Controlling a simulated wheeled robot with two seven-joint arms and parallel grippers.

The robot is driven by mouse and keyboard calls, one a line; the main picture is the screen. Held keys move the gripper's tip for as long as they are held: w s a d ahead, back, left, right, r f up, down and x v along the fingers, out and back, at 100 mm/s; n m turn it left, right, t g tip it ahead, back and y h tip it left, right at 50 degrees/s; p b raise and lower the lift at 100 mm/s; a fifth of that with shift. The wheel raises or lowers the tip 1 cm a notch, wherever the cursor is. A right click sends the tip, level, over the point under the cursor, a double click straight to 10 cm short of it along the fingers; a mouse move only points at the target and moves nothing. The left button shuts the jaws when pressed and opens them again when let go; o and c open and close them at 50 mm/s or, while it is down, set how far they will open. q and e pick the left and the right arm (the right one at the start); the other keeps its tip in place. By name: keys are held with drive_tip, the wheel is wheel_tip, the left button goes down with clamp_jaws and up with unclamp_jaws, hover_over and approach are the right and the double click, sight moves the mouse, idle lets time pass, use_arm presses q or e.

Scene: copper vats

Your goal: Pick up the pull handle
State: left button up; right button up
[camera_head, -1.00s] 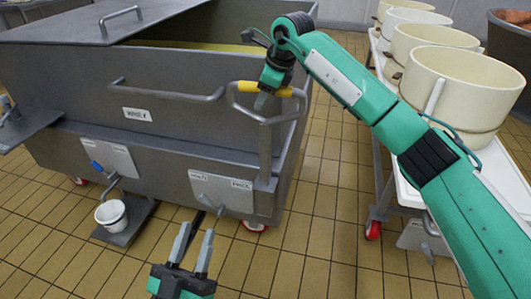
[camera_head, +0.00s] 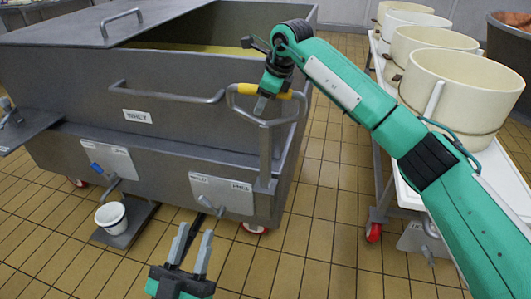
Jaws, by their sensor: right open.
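The pull handle (camera_head: 265,123) is a grey loop on an upright post with a yellow grip (camera_head: 247,89) across its top. It stands at the near right corner of a grey vat labelled "WHEY". My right gripper (camera_head: 261,105) points down at the yellow grip and overlaps its right part. It is open; its own fingers partly hide the grip, and I cannot tell whether they touch it. My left gripper (camera_head: 193,243) is low in the middle of the picture, with its two fingers apart and nothing between them. It is below and in front of the handle.
The grey vat (camera_head: 60,105) with its lid fills the left. A white bucket (camera_head: 110,216) stands on a low plate in front of it. A white cart (camera_head: 405,205) with several cream tubs stands at the right, behind my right arm. Tiled floor (camera_head: 325,215) is bare between them.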

clamp_jaws()
drive_tip(key=shift+r, duration=0.1)
use_arm(q)
drive_tip(key=shift+f, duration=0.1)
use_arm(e)
drive_tip(key=shift+r, duration=0.1)
